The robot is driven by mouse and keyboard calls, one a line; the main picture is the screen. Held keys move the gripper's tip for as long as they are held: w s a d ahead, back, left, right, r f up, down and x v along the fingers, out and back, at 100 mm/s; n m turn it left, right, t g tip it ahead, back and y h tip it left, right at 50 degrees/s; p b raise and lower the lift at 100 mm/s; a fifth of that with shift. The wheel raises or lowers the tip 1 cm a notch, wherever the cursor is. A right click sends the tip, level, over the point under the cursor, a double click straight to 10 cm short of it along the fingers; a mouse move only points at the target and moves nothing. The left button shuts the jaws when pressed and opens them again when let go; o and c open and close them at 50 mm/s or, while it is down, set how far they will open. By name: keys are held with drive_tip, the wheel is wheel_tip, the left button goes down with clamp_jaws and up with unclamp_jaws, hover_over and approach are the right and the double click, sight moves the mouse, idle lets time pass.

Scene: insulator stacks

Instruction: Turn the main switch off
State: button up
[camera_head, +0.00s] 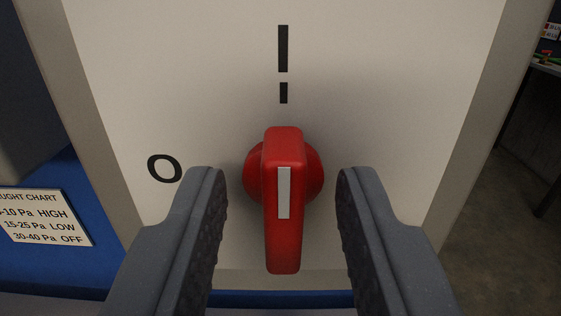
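The main switch (283,240) is a red rotary handle with a pale stripe, on a round red hub. Its handle stands vertical, in line with the black "I" mark (283,48) above it. A black "O" mark (164,168) is to its left. The switch sits on a pale panel (400,80). My gripper (282,178) is open, one dark finger on each side of the handle, with a visible gap between each finger and the handle. Nothing is held.
A draught chart sign (42,216) is at the lower left on a blue surface (60,265). A table with small colourful items (548,58) stands at the far upper right. Grey floor shows at the right.

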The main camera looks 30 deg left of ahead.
drive_tip(key=shift+w+a, duration=0.1)
drive_tip(key=shift+w, duration=0.05)
clamp_jaws()
idle(0.4)
drive_tip(key=n+b, duration=0.3)
drive_tip(key=n, duration=0.1)
drive_tip(key=shift+f, duration=0.15)
drive_tip(key=n+b, duration=0.1)
drive_tip(key=n, duration=0.1)
drive_tip(key=n+b, duration=0.2)
drive_tip(key=n, duration=0.1)
drive_tip(key=shift+s+a, duration=0.15)
drive_tip(key=shift+s, duration=0.05)
drive_tip(key=shift+a+f+n+b, duration=0.1)
drive_tip(key=shift+n+b, duration=1.3)
drive_tip(key=shift+n, duration=0.85)
drive_tip(key=shift+f+n+b, duration=0.1)
drive_tip(key=shift+n+b, duration=1.25)
drive_tip(key=shift+n, duration=0.9)
